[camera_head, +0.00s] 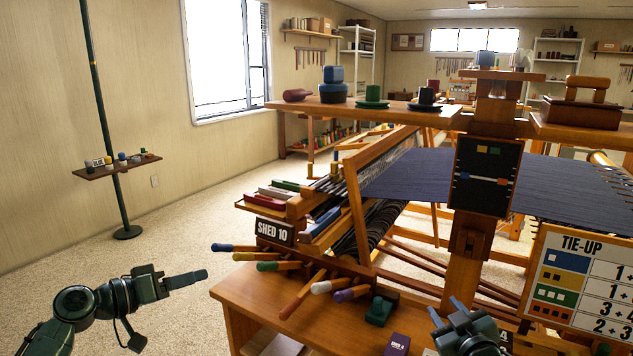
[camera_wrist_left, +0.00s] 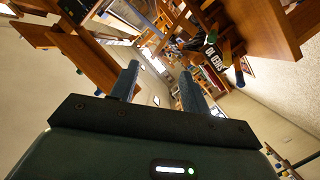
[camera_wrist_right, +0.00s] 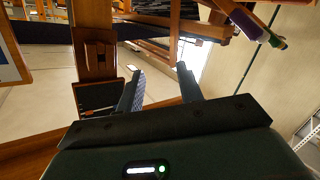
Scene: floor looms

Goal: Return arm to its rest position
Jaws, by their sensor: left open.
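My left gripper (camera_head: 203,276) is held out over the floor at the lower left, left of the loom bench and pointing right. Its fingers stand apart with nothing between them in the left wrist view (camera_wrist_left: 159,67). My right gripper (camera_head: 446,307) is low at the bench's right part, in front of the wooden post. In the right wrist view (camera_wrist_right: 159,68) its two fingers are apart and empty. Most of the right arm is outside the head view.
Coloured handles (camera_head: 321,287) stick out from the loom below the SHED 10 sign (camera_head: 273,231). The bench (camera_head: 262,300) carries a green block (camera_head: 379,311) and a purple block (camera_head: 396,344). A TIE-UP board (camera_head: 578,280) stands right. A pole (camera_head: 103,130) with a small shelf stands left; carpet there is clear.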

